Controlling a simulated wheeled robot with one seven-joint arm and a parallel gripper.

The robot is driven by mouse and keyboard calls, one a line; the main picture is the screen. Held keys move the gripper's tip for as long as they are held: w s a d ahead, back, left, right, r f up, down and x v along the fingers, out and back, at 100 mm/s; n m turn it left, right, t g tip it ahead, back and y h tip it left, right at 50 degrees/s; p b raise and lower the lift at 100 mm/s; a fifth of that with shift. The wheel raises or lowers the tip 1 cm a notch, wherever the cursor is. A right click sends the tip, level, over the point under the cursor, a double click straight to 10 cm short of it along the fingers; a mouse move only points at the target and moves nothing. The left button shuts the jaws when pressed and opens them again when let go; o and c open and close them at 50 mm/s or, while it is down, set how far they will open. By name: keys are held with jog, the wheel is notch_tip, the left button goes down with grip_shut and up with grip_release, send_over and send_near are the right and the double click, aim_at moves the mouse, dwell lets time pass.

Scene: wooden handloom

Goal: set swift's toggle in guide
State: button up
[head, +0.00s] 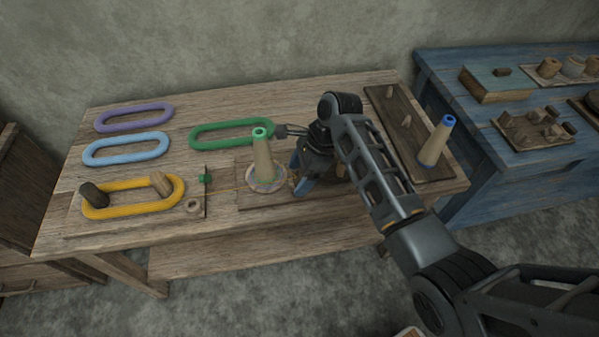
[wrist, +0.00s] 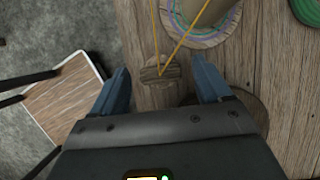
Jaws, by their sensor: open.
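A small wooden toggle (wrist: 161,73) shows in the wrist view, with two yellow threads (wrist: 173,52) running from it in a V. It lies between the blue fingers of my open gripper (wrist: 162,84), apart from both. In the head view my gripper (head: 304,184) is low over the board, just right of the green-topped cone, and hides the toggle. The swift at left has a yellow skein (head: 134,209) around a dark peg (head: 94,195) and a lighter peg (head: 161,183). A small green piece (head: 206,178) stands right of it. I cannot tell which part is the guide.
The green-topped cone (head: 263,158) stands on a round disc (head: 280,184), close left of my gripper. A green ring (head: 205,144) lies behind. A blue-topped cone (head: 436,143) stands on a dark board (head: 410,127) at right. Purple (head: 134,117) and light blue (head: 126,148) rings lie at back left.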

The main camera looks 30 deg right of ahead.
jog(key=v, duration=0.7)
jog(key=shift+r, duration=0.35)
